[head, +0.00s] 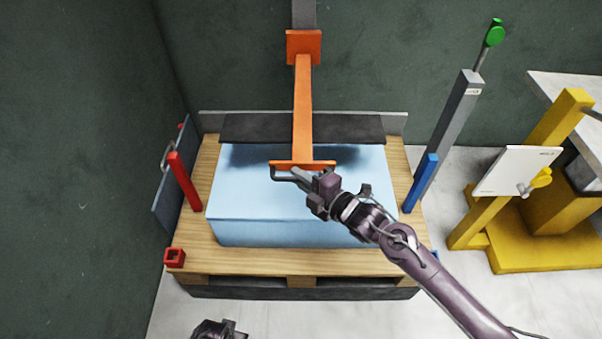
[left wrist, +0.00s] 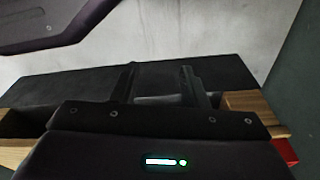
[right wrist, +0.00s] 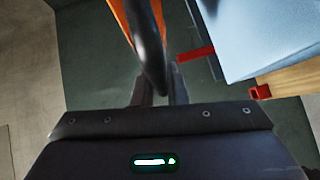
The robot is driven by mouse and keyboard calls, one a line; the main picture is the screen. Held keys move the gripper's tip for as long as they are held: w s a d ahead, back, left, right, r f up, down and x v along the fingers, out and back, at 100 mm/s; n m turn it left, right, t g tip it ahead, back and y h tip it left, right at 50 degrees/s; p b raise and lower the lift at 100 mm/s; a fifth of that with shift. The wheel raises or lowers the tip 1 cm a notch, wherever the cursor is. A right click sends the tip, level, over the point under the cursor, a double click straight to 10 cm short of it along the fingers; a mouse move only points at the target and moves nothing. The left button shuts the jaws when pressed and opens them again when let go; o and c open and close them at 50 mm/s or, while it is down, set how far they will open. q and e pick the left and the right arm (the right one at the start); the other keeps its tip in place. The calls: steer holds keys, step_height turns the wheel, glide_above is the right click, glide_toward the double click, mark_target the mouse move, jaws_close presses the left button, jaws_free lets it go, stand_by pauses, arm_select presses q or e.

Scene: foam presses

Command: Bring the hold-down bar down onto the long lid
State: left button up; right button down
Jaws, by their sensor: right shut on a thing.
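The orange hold-down bar (head: 303,105) runs forward from an orange bracket on a grey post at the back wall. It passes over the dark long lid (head: 352,128), which lies across the back of the light-blue foam block (head: 290,205). I cannot tell whether bar and lid touch. My right gripper (head: 303,179) is shut on the dark handle (head: 285,174) at the bar's front end, above the foam. In the right wrist view the handle (right wrist: 148,50) passes between the fingers. My left gripper (left wrist: 160,88) is open and empty, low at the front of the pallet.
The foam sits on a wooden pallet (head: 225,262). A red post (head: 184,182) stands at its left and a blue post (head: 424,180) at its right. A grey lever with a green knob (head: 495,32) rises behind on the right. A yellow stand (head: 530,255) with a white panel is far right.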

arm_select(q)
steer(key=w+d+r+b, duration=0.2)
steer(key=d+r+b, duration=0.1)
steer(key=r, duration=0.5)
steer(key=w+d+r+m+t+h+b, duration=0.1)
steer(key=d+r+b, duration=0.2)
steer(key=r, duration=0.6)
steer(key=shift+w+d+m+h+b, duration=0.3)
steer(key=shift+w+d+b, duration=0.1)
steer(key=shift+b, duration=0.85)
arm_select(e)
step_height(320, 180, down, 14)
steer(key=shift+s, duration=0.1)
arm_select(q)
steer(key=shift+s+r, duration=0.1)
arm_select(e)
steer(key=c, duration=1.5)
jaws_free()
steer(key=shift+r, duration=0.15)
steer(key=shift+o, duration=0.2)
